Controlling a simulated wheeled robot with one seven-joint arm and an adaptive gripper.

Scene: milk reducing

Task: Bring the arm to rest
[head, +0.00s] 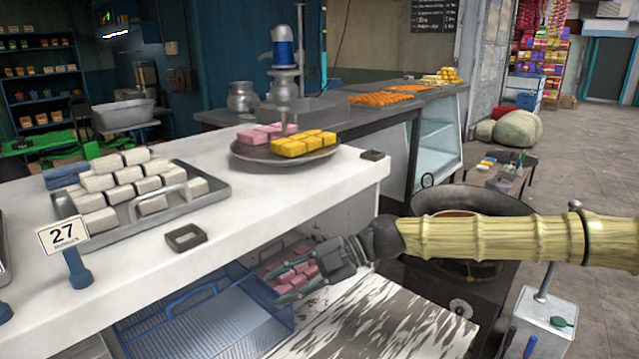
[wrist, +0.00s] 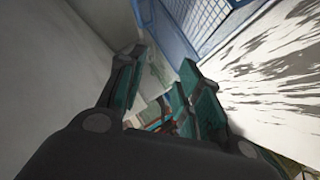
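My arm, in a tan ribbed sleeve, reaches in from the right in the head view. My gripper (head: 283,283) is at its end, low in front of the white counter (head: 330,190) and above the right end of a blue wire basket (head: 220,310). Pink blocks (head: 300,268) show beside and behind the fingers. In the wrist view the two teal fingers of my gripper (wrist: 158,95) stand apart with a gap between them. No held object shows in the gap. The blue basket (wrist: 205,25) shows beyond the fingers.
A metal tray of white blocks (head: 205,190) and a round plate (head: 245,155) with pink and yellow blocks stand on the counter. A large dark pan (head: 430,205) is behind my forearm. A stained white surface (head: 370,320) lies below the gripper.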

